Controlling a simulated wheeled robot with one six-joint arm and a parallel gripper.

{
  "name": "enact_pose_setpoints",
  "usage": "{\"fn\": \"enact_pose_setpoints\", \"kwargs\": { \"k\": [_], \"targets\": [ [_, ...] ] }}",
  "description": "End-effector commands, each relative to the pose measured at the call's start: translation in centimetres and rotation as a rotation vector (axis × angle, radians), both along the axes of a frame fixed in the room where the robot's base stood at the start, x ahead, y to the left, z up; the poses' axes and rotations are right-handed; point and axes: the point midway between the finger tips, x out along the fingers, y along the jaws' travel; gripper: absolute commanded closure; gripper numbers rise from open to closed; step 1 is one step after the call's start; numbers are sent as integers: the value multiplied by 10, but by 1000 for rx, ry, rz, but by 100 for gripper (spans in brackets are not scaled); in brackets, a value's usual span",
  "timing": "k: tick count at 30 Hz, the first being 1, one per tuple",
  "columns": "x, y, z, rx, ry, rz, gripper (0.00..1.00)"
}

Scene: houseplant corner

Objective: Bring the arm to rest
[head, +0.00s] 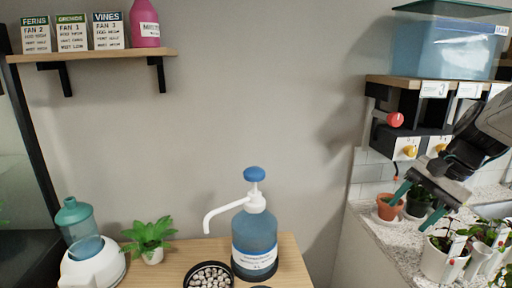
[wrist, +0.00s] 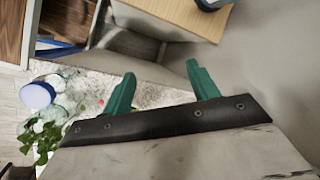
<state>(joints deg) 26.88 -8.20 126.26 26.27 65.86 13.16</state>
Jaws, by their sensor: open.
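My gripper (head: 419,206) is on the right in the head view, with its two green fingers apart and nothing between them. It hangs in the air in front of the speckled counter, over or near the potted plants there. In the wrist view my gripper (wrist: 160,84) shows both green fingers spread, with the floor and counter behind them. My arm comes in from the right edge of the head view.
A blue pump bottle (head: 255,245) stands on the wooden table beside a pebble dish (head: 209,277). A small fern (head: 149,238) and a humidifier (head: 90,250) are at left. A terracotta pot (head: 389,207) and white pots (head: 440,258) crowd the counter.

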Motion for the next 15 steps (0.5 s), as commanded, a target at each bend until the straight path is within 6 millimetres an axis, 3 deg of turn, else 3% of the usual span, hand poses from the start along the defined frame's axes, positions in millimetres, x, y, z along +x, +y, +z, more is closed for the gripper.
{"fn": "enact_pose_setpoints", "kwargs": {
  "k": [1, 6, 12, 15],
  "targets": [
    [-19, 22, 7, -48, -15, 94, 41],
    [-85, 69, 15, -208, -49, 396, 41],
    [-151, 92, 10, -378, -95, 694, 41],
    [-171, 93, 5, -436, -111, 789, 41]
  ]
}}
